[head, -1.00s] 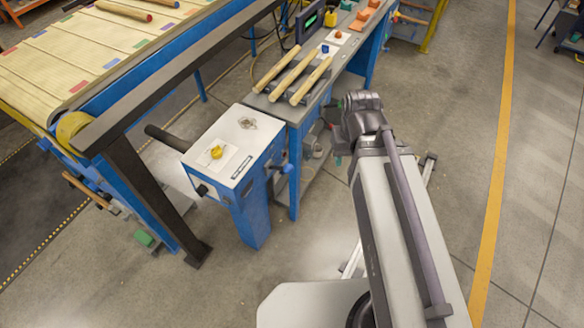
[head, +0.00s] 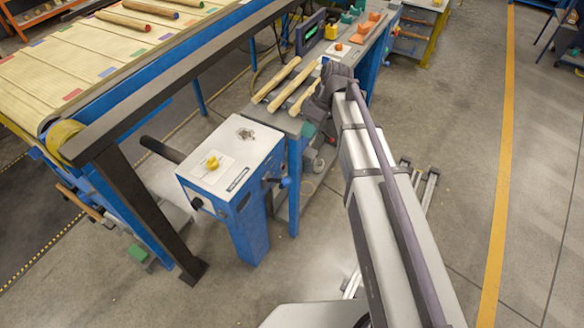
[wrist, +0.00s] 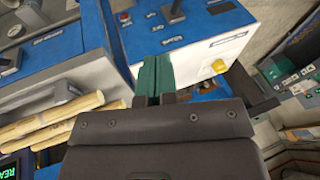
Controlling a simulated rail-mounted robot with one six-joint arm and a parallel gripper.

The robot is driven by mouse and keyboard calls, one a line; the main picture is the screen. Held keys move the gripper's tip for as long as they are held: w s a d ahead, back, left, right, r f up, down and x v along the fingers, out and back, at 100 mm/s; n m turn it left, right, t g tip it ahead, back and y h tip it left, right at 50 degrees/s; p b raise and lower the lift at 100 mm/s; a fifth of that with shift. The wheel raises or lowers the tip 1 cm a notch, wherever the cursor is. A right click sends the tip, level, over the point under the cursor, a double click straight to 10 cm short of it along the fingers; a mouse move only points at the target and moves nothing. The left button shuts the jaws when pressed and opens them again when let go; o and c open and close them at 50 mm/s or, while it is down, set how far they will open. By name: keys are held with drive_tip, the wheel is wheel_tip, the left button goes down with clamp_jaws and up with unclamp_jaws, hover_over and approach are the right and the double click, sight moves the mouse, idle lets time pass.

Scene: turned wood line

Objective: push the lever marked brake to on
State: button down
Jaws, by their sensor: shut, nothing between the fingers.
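In the wrist view my gripper (wrist: 154,76) shows as two teal fingers pressed together with nothing between them. Beyond the fingertips is a blue panel with an upright dark lever (wrist: 175,12); a second dark lever (wrist: 9,61) stands on a grey plate at the left. The white labels are too small to read, so I cannot tell which lever is marked brake. My fingers appear apart from both levers.
A blue pedestal (head: 245,225) with a yellow knob (head: 212,163) and a side handle stands left of my arm. Light wooden rods (head: 283,80) lie on the bench beside my wrist. A conveyor (head: 75,70) fills the upper left.

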drive_tip(key=b, duration=1)
approach(280, 181)
drive_tip(key=w+d+f, duration=0.2)
drive_tip(key=w+f, duration=0.1)
drive_tip(key=w, duration=0.1)
drive_tip(key=s, duration=0.1)
drive_tip(key=s+a+f+b, duration=0.1)
drive_tip(key=s+f, duration=0.1)
drive_tip(key=shift+s+a, duration=0.3)
drive_tip(key=shift+a, duration=0.1)
drive_tip(key=shift+b, duration=0.3)
